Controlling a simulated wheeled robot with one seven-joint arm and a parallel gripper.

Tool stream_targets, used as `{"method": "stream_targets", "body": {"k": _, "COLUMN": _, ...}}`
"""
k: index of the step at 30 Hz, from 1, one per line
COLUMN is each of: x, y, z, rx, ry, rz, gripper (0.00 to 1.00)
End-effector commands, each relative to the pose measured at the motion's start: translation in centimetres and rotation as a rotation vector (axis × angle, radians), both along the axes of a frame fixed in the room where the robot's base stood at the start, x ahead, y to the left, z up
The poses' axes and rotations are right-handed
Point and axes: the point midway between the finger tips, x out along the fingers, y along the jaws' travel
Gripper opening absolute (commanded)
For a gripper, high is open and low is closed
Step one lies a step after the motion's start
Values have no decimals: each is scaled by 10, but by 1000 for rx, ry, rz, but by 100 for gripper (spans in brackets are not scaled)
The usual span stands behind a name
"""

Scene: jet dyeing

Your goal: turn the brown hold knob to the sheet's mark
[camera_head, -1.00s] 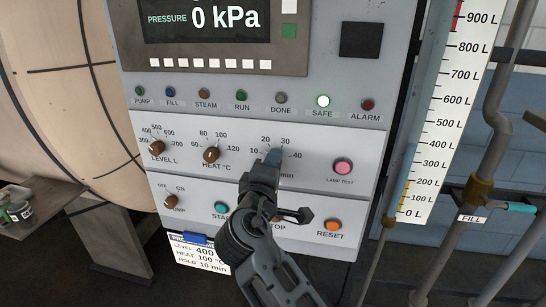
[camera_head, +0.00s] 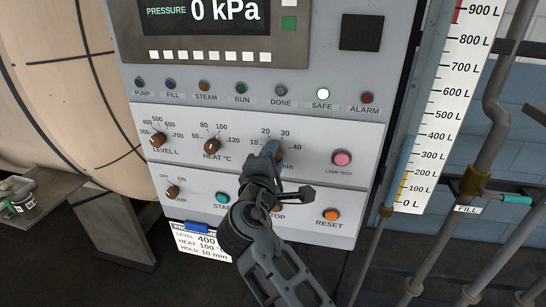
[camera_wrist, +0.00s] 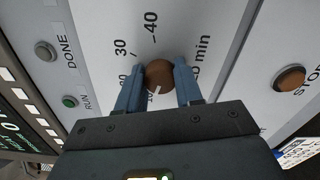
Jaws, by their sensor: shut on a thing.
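The brown hold knob (camera_wrist: 159,74) sits between my gripper's two blue fingers in the wrist view. My gripper (camera_wrist: 158,82) is shut on it, one finger on each side. A pale pointer line on the knob's lower edge lies near the 10 label, though the gripper partly hides that area. The sheet (camera_head: 200,243) under the panel reads level 400, heat 100 °C, hold 10 min.
The level knob (camera_head: 158,140) and heat knob (camera_head: 212,145) are left of my gripper. The pump knob (camera_head: 173,192), start button (camera_head: 222,198) and reset button (camera_head: 331,215) are below. The pink lamp test button (camera_head: 342,158) is to the right. The safe lamp (camera_head: 323,94) is lit.

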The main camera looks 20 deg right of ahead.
Motion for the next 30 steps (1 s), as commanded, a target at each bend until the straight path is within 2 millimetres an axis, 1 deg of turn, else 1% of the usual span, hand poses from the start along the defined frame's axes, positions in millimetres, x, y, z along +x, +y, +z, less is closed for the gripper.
{"method": "stream_targets", "body": {"k": 4, "x": 0, "y": 1, "z": -2, "rx": 0, "ry": 2, "rz": 3, "gripper": 5}}
{"method": "stream_targets", "body": {"k": 5, "x": 0, "y": 1, "z": -2, "rx": 1, "ry": 1, "rz": 3, "gripper": 36}}
{"method": "stream_targets", "body": {"k": 12, "x": 0, "y": 1, "z": -1, "rx": 2, "ry": 1, "rz": 2, "gripper": 59}}
{"method": "stream_targets", "body": {"k": 13, "x": 0, "y": 1, "z": -1, "rx": 2, "ry": 1, "rz": 2, "gripper": 61}}
{"method": "stream_targets", "body": {"k": 19, "x": 0, "y": 0, "z": 0, "rx": 1, "ry": 0, "rz": 1, "gripper": 61}}
{"method": "stream_targets", "body": {"k": 22, "x": -3, "y": 3, "z": -1, "rx": 1, "ry": 0, "rz": 2, "gripper": 61}}
{"method": "stream_targets", "body": {"k": 26, "x": -17, "y": 13, "z": -3, "rx": 1, "ry": 0, "rz": 4, "gripper": 61}}
{"method": "stream_targets", "body": {"k": 30, "x": -36, "y": 28, "z": -3, "rx": 1, "ry": 0, "rz": 5, "gripper": 61}}
